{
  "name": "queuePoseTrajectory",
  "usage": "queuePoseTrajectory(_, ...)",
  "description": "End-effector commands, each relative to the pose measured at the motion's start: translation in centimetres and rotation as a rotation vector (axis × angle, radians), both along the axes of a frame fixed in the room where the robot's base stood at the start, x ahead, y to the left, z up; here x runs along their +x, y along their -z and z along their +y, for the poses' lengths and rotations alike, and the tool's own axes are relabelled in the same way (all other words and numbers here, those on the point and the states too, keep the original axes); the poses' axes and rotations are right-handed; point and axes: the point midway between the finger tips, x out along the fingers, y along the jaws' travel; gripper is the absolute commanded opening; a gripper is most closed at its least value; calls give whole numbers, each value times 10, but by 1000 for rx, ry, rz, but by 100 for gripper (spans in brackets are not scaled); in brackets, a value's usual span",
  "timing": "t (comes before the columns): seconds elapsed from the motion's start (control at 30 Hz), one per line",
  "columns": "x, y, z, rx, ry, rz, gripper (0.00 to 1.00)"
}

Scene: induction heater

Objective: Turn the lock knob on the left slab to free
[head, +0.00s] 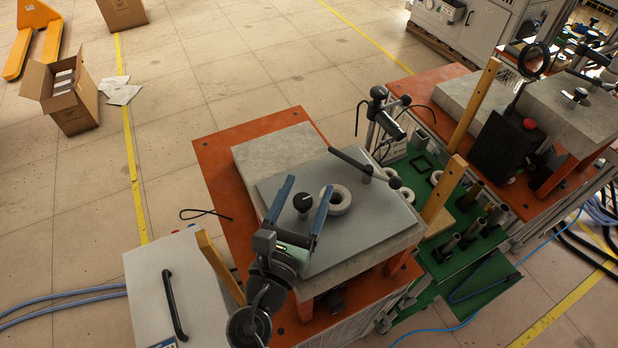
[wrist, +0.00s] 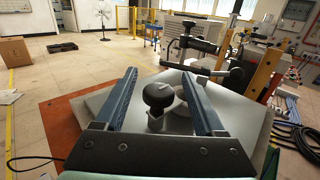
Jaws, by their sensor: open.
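The black lock knob (head: 303,202) stands on the grey left slab (head: 350,240). In the wrist view the knob (wrist: 158,95) is round-topped with a small pale mark, on a pale post. My gripper (head: 308,185) is open, with its long blue fingers on either side of the knob. The wrist view also shows my gripper (wrist: 160,73) with the knob between the fingers and a visible gap on each side. The fingertips reach past the knob. Contact with the slab below cannot be told.
A pale ring (head: 336,200) lies on the slab just right of the fingers. A black lever handle (head: 350,161) rises behind it. Wooden posts (head: 443,188) stand to the right. A grey cabinet (head: 180,295) with a black handle is at front left. Open floor lies beyond.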

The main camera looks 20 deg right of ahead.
Motion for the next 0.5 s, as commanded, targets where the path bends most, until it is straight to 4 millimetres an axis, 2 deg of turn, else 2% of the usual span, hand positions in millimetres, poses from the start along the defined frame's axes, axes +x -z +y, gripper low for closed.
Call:
queuePoseTrajectory(0.17, 12, 0, -11, 1, 0, -1, 71)
queuePoseTrajectory(0.5, 14, 0, -13, 1, -1, -1, 70)
